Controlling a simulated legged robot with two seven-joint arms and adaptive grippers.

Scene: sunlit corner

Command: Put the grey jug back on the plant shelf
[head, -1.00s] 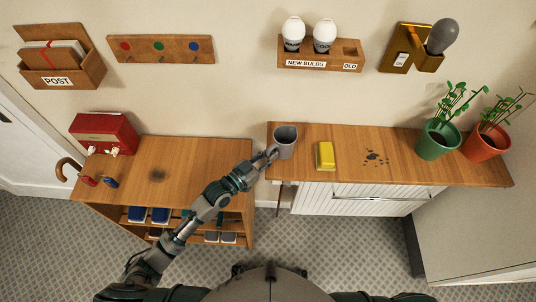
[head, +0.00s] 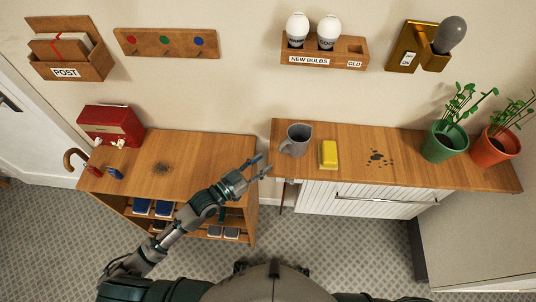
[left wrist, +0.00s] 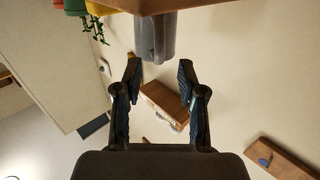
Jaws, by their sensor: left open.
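The grey jug (head: 297,141) stands upright on the left end of the wooden plant shelf (head: 400,172), its handle facing left and forward. My left gripper (head: 259,165) is open and empty, just left of the jug and in front of the shelf's left end, apart from the jug. In the left wrist view the jug (left wrist: 157,38) hangs upside down in the picture beyond the two spread fingers (left wrist: 158,80), with nothing between them. My right gripper is not in view.
A yellow sponge-like block (head: 329,154) lies right of the jug, then dark spots (head: 378,158). A green pot (head: 444,142) and an orange pot (head: 494,147) hold plants at the right. A lower wooden bench (head: 205,160) with a red box (head: 111,125) stands left, across a gap.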

